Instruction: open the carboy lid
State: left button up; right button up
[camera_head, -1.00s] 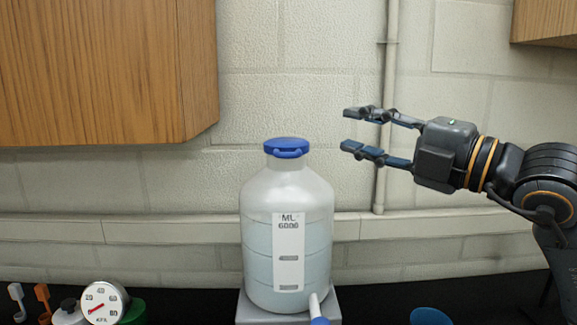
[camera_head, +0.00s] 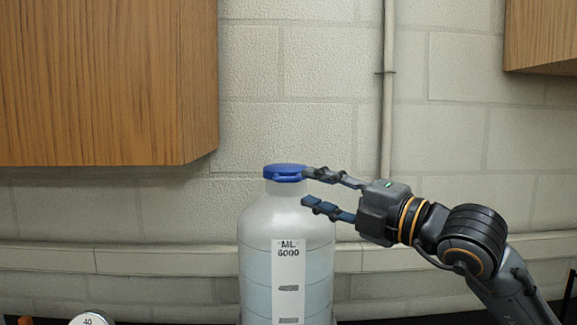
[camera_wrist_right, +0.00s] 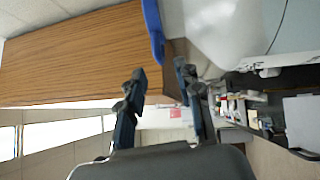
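The carboy (camera_head: 262,225) is a tall translucent bottle with a white label, upright in the middle of the head view. Its blue lid (camera_head: 285,172) sits flat on the neck and looks closed. My right gripper (camera_head: 304,187) is open just right of the lid and neck. Its upper fingertip is at the lid's right edge, and its lower fingertip is below, beside the shoulder; I cannot tell if either touches. In the right wrist view the lid (camera_wrist_right: 152,30) and the pale carboy (camera_wrist_right: 215,30) show just beyond the open, empty fingers. My left gripper is out of view.
A wooden cabinet (camera_head: 105,80) hangs at the upper left and another (camera_head: 542,38) at the upper right. A vertical pipe (camera_head: 388,95) runs down the wall behind my right gripper. A gauge (camera_head: 88,319) is partly visible at the bottom left.

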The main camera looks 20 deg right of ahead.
aim_at(292, 180)
jog(key=p+x, duration=0.2)
jog(key=x, duration=0.3)
jog(key=shift+w+a+r, duration=0.2)
jog(key=shift+w, duration=0.1)
jog(key=shift+w+a+f+p, duration=0.1)
jog(key=shift+w+a+p, duration=0.1)
jog(key=shift+w+p, duration=0.2)
grip_shut()
